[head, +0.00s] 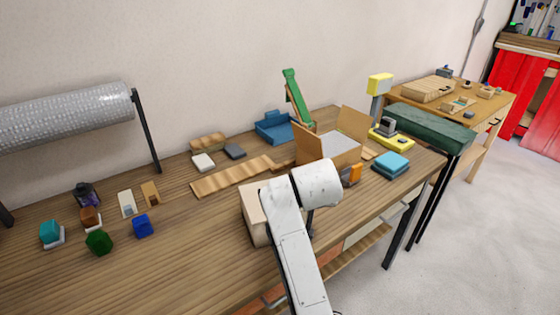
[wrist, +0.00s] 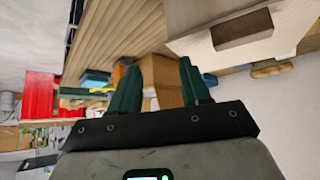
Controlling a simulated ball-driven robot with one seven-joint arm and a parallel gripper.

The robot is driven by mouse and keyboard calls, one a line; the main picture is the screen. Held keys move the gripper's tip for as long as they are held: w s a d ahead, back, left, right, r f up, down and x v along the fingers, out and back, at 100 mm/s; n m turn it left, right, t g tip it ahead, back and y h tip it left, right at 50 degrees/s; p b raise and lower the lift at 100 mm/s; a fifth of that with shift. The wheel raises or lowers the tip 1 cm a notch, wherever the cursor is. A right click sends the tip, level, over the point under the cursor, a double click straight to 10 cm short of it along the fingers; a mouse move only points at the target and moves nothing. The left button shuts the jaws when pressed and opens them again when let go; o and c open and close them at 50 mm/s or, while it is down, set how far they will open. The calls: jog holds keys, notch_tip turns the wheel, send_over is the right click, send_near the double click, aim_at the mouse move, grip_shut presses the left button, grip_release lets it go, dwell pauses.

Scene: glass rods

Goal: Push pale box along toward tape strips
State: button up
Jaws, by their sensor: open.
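The pale box (head: 254,215) stands near the front edge of the wooden workbench, partly hidden behind my white arm in the head view. A large pale box-like shape with a brown patch (wrist: 240,32) fills the upper right of the wrist view; it looks like the same box. My gripper (wrist: 165,75) is open, with its two green fingers apart and nothing held between them. The pale shape is beside the fingers, to their right; I cannot tell whether they touch. A long tan strip (head: 230,177) lies flat behind the box; I cannot tell whether it is tape.
An open cardboard box (head: 328,150) stands right of the pale box and shows beyond my fingers (wrist: 168,86). A blue stack (head: 390,165) and an orange item (head: 350,175) are near the right end. Several small blocks and a bubble-wrap roll (head: 68,117) are at left.

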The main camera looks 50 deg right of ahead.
jog(key=w+d+r+m+g+y, duration=0.1)
jog(key=d+r+m+g, duration=0.25)
jog(key=r+m, duration=0.45)
jog(key=w+a+r+m+y+p, duration=0.1)
jog(key=w+a+m+y, duration=0.4)
jog(key=a, duration=0.4)
jog(key=shift+y, duration=0.3)
jog(key=shift+r+g, duration=0.1)
jog(key=shift+g, duration=0.15)
notch_tip(320, 180, down, 11)
jog(key=shift+r+p, duration=0.1)
jog(key=shift+p, duration=0.85)
jog(key=shift+c, duration=0.2)
grip_shut()
